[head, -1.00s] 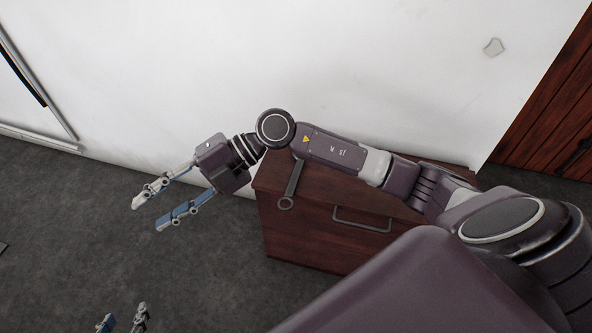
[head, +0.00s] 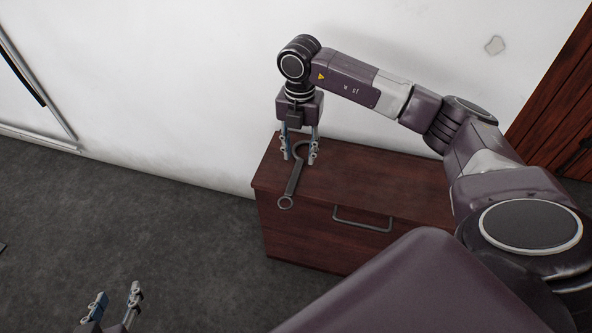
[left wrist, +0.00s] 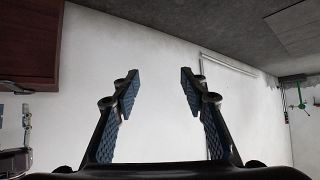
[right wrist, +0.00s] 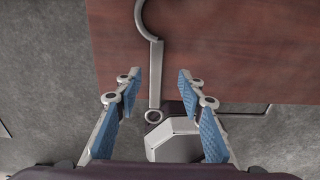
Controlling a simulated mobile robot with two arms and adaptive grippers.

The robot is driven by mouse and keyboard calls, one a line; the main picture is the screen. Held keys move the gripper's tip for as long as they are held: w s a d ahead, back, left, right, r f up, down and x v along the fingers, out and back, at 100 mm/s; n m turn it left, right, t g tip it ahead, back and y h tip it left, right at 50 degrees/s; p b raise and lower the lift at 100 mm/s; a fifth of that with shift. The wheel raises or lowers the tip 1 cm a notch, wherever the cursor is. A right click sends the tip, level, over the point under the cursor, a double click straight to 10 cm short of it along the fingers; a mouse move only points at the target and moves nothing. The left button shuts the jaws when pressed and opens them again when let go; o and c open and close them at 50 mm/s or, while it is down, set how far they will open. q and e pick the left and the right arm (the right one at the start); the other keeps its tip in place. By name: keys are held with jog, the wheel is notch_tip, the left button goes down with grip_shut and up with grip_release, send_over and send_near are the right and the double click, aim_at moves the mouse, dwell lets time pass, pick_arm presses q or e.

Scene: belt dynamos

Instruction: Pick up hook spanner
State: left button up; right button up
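The hook spanner (head: 294,182), dark grey with a curved hook at one end and a ring at the other, lies on the cabinet top. Contact cannot be judged. In the right wrist view the spanner (right wrist: 156,75) runs between the open fingers (right wrist: 160,84), with clear gaps on both sides. My left gripper (head: 116,296) is low at the left, open and empty, also in the left wrist view (left wrist: 158,88).
The dark red wooden cabinet (head: 375,190) stands against the white wall (head: 170,90), with a metal handle (head: 362,219) on its front. A wooden door (head: 562,115) is at the right. Grey floor (head: 170,230) left of the cabinet is clear.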

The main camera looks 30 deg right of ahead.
aim_at(298, 168)
jog(key=f, duration=0.1)
jog(key=f+b, duration=0.1)
jog(key=f, duration=0.2)
jog(key=shift+w+f+b, duration=0.35)
jog(key=shift+w+f, duration=0.05)
jog(key=shift+f, duration=0.15)
pick_arm(q)
jog(key=w+d+r+t+h, duration=0.1)
jog(key=w+r+t, duration=0.3)
jog(key=r, duration=0.4)
jog(key=shift+w+d+r+t+h, duration=0.3)
jog(key=shift+w+d+r+t, duration=0.1)
jog(key=shift+d, duration=0.3)
pick_arm(e)
grip_shut()
